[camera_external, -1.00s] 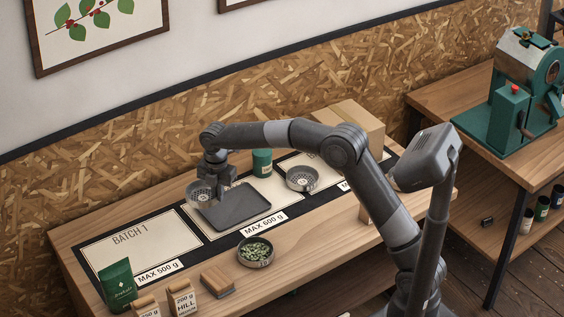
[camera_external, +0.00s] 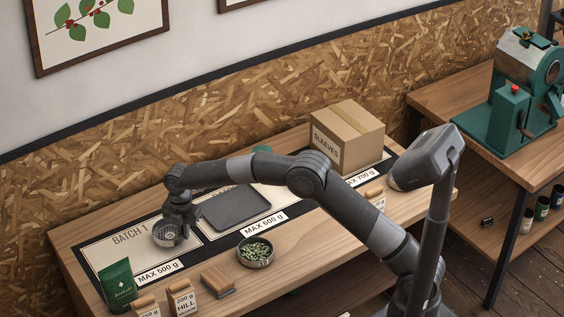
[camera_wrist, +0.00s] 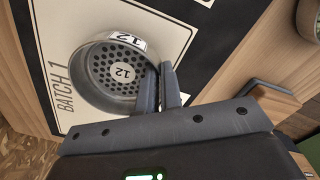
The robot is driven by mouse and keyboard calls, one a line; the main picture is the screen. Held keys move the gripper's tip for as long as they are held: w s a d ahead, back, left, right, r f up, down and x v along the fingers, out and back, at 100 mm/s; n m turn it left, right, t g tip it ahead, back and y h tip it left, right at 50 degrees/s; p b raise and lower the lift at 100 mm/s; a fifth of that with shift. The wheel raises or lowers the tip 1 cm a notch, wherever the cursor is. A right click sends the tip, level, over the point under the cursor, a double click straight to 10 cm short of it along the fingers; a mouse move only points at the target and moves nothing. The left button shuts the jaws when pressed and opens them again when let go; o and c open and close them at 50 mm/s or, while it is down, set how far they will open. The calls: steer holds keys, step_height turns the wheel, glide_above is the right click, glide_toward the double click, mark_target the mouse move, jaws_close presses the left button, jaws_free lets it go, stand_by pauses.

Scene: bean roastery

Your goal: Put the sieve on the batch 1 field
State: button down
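A round metal sieve (camera_external: 166,237) with a perforated floor and the number 12 is at the right part of the batch 1 field (camera_external: 105,260), a pale rectangle in a black border. My gripper (camera_external: 180,219) is above the sieve's right side. In the wrist view the sieve (camera_wrist: 112,82) lies level over the pale field (camera_wrist: 66,18), near the "BATCH 1" lettering. My gripper (camera_wrist: 160,70) has its two fingers close together on the sieve's wall, one inside and one outside. I cannot tell whether the sieve's bottom touches the field.
A dark tray (camera_external: 236,207) lies on the middle field, just right. A bowl of green beans (camera_external: 255,252), a wooden block (camera_external: 218,281), a green bag (camera_external: 117,285) and small paper bags (camera_external: 182,298) stand along the front. A cardboard box (camera_external: 347,137) stands at the back right.

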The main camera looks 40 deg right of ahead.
steer(key=shift+f, duration=1.1)
steer(key=c, duration=1.6)
jaws_free()
steer(key=shift+r, duration=0.1)
step_height(320, 180, up, 12)
steer(key=shift+s+d, duration=0.1)
